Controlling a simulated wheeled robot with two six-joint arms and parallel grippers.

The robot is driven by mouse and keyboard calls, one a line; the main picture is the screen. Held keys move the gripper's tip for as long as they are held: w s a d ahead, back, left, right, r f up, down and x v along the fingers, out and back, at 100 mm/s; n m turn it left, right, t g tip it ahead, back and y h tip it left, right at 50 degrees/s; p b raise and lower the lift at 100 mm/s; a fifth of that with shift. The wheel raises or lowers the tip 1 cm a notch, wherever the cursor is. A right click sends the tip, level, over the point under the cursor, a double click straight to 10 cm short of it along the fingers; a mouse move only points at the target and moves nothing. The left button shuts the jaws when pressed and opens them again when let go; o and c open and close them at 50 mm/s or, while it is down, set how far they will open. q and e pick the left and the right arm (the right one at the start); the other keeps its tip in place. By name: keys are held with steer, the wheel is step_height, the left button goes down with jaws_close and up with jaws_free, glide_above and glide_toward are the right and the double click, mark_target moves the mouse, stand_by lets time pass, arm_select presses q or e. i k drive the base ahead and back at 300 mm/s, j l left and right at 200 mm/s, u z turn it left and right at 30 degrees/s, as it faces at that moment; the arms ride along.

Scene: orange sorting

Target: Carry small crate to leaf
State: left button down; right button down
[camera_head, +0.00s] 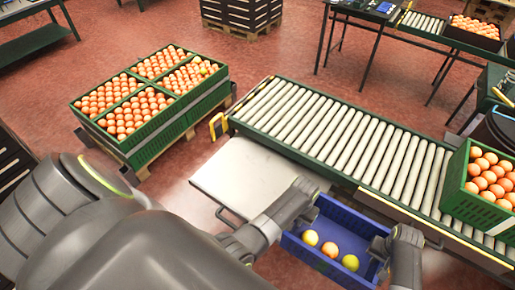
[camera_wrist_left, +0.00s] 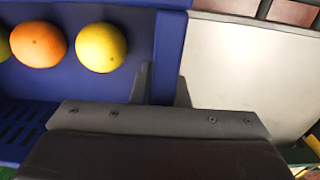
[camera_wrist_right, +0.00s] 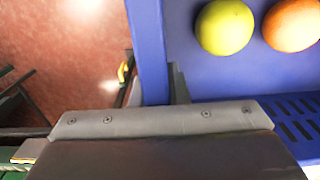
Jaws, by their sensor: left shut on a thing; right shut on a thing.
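The small blue crate (camera_head: 306,257) holds a yellow fruit (camera_head: 310,238), an orange fruit (camera_head: 330,249) and another yellow fruit (camera_head: 350,262). My left gripper (camera_head: 308,214) is shut on the crate's left end wall, which shows in the left wrist view (camera_wrist_left: 170,50). My right gripper (camera_head: 380,246) is shut on the opposite end wall, seen in the right wrist view (camera_wrist_right: 148,45). The pale flat leaf (camera_head: 245,175) lies just left of the crate, beside the conveyor; it also shows in the left wrist view (camera_wrist_left: 245,75). The crate looks level; its exact height is unclear.
The roller conveyor (camera_head: 340,135) runs behind the crate and leaf. A green crate of oranges (camera_head: 463,200) stands on its right end. Stacked green crates of oranges (camera_head: 150,152) stand on a pallet at left. The leaf's visible top is bare. Red floor lies around.

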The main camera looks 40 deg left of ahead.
mark_target(256, 186)
steer(key=i+j, duration=0.1)
steer(key=j, duration=0.5)
steer(key=i+j, duration=0.1)
steer(key=j, duration=0.55)
steer(key=i+j, duration=0.1)
steer(key=j, duration=0.5)
